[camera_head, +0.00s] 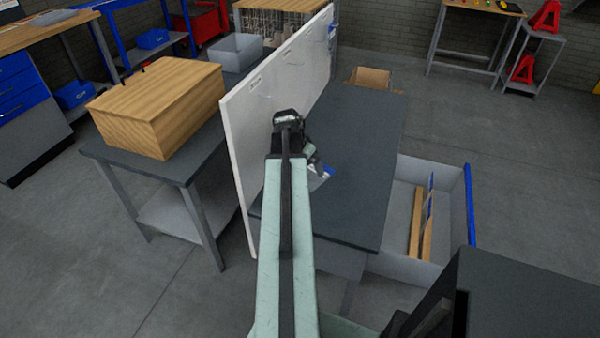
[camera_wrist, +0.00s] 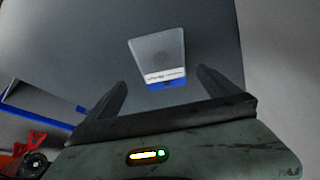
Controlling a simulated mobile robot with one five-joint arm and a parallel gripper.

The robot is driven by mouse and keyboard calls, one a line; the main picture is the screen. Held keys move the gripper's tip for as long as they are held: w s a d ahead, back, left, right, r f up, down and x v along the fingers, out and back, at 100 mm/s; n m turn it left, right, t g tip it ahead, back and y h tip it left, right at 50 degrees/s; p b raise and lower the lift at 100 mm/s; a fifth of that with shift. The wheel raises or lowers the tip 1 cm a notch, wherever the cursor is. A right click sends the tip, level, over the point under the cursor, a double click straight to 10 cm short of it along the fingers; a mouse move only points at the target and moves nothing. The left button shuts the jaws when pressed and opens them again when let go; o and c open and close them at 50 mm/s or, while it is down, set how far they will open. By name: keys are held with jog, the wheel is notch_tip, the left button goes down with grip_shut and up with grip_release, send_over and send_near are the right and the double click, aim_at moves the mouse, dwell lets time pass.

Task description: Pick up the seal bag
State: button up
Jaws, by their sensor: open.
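The seal bag (camera_wrist: 158,58) is a flat, greyish translucent pouch with a white label strip and a blue end. In the wrist view it lies on the dark tabletop (camera_wrist: 205,35), ahead of and between the fingers, with its blue end towards me. My gripper (camera_wrist: 162,88) is open and empty, its two dark fingers spread. In the head view a small blue and white part of the bag (camera_head: 326,172) shows on the dark table (camera_head: 362,130), just right of my arm's end. My arm hides the gripper fingers and the rest of the bag there.
A white upright board (camera_head: 270,95) stands along the table's left edge, close to my arm. Beyond it is a wooden box (camera_head: 160,105) on another table. The table's right part is clear.

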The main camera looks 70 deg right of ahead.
aim_at(312, 176)
jog(key=shift+w, duration=0.1)
jog(key=b+x, duration=0.7)
jog(key=x, duration=0.1)
jog(key=shift+w+f+b, duration=0.15)
jog(key=shift+b, duration=0.2)
jog(key=shift+a, duration=0.1)
jog(key=c, duration=1.2)
notch_tip(312, 176, up, 10)
jog(key=p, duration=1)
jog(key=shift+r, duration=0.25)
